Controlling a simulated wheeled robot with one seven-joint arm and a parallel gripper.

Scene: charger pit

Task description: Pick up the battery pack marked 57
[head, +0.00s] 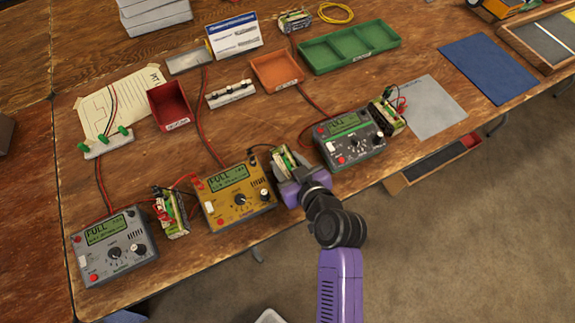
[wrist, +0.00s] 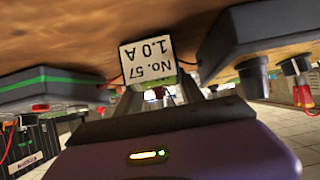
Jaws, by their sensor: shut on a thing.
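The battery pack marked 57 (wrist: 147,62) shows its white label, "No. 57 1.0 A", upside down in the wrist view. In the head view the pack (head: 281,161) is between the yellow charger (head: 236,197) and the right grey charger (head: 349,138), partly hidden by my gripper. My gripper (head: 290,172) is shut on this pack; it also shows in the wrist view (wrist: 165,95). A black lead runs from the yellow charger toward the pack; I cannot tell whether it is attached. Both chargers' screens read "FULL".
Other packs stand beside the left grey charger (head: 113,248), at the right grey charger, and at the back. A green tray (head: 349,47), an orange bin (head: 276,70) and a red bin (head: 170,106) stand behind. A grey mat (head: 424,107) and blue mat (head: 493,68) are clear.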

